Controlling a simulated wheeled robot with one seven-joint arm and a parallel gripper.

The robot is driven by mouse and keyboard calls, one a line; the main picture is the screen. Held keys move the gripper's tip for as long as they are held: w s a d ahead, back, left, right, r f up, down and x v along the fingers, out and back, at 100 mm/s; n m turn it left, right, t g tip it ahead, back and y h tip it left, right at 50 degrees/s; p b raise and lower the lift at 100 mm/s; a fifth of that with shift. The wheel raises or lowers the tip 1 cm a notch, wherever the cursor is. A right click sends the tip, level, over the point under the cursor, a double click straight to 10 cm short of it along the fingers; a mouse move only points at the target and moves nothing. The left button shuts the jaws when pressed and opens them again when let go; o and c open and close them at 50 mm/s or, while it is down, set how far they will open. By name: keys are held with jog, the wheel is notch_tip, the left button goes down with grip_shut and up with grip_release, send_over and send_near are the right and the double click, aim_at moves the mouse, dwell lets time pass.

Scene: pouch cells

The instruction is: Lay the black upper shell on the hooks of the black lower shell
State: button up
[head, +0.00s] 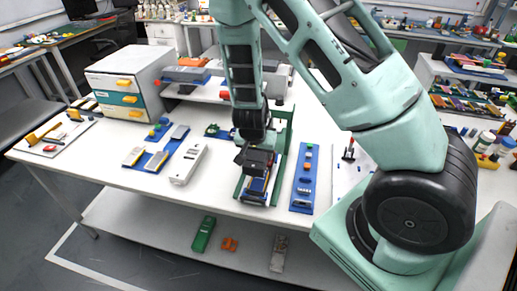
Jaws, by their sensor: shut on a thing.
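My gripper (256,165) points down over the front middle of the white table. It is shut on a dark piece, which I take to be the black upper shell; the gripper hides most of it. Just below is a dark and blue unit (257,186) in the green frame, probably the black lower shell. Its hooks are too small to make out. I cannot tell whether the held piece touches the unit beneath.
The green frame (284,143) stands around the work spot on the white table (225,192). A blue strip with small parts (305,178) lies to the right, a pale grey casing (188,164) to the left. A drawer cabinet (127,82) stands back left.

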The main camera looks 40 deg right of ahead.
jog(key=shift+s+d, duration=0.2)
jog(key=shift+s, duration=0.05)
jog(key=shift+f+b, duration=2.4)
jog(key=shift+f, duration=0.5)
jog(key=shift+f+b, duration=0.6)
jog(key=shift+f, duration=0.5)
jog(key=o, duration=1.1)
jog(key=shift+r, duration=0.1)
jog(key=shift+c, duration=0.2)
jog(key=p+v, duration=0.6)
jog(key=v, duration=1.1)
jog(key=shift+r+p, duration=0.2)
jog(key=shift+p, duration=0.1)
